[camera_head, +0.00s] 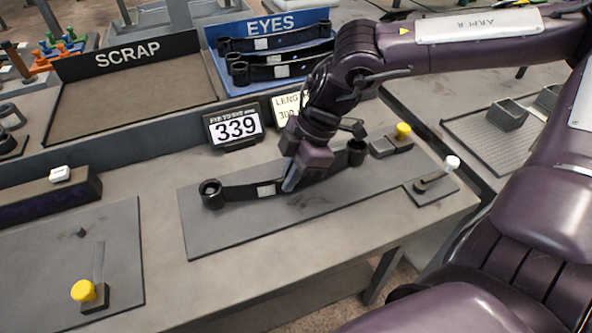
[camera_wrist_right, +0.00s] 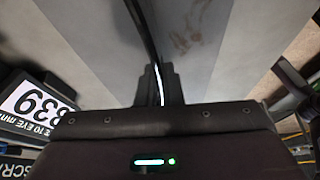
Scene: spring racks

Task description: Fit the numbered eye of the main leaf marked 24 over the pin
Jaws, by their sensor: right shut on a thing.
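A dark main leaf (camera_head: 240,192) with a rolled eye at each end lies along a grey plate on the bench. Its left eye (camera_head: 210,194) is an open ring; its right eye (camera_head: 356,152) is near a block with a yellow knob. A small white tag (camera_head: 266,190) is on the leaf, its mark too small to read. My right gripper (camera_head: 290,183) is shut on the leaf near its middle. In the right wrist view the leaf (camera_wrist_right: 143,30) runs up from between the fingers (camera_wrist_right: 158,88). I cannot make out a pin at either eye. My left gripper is not in view.
A display (camera_head: 236,127) reads 339. The grey plate (camera_head: 225,235) has free room in front of the leaf. A yellow-knobbed block (camera_head: 385,145) and a white-knobbed lever (camera_head: 435,180) stand at right. The EYES rack (camera_head: 225,80) holds several leaves; the SCRAP tray (camera_head: 130,100) looks empty.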

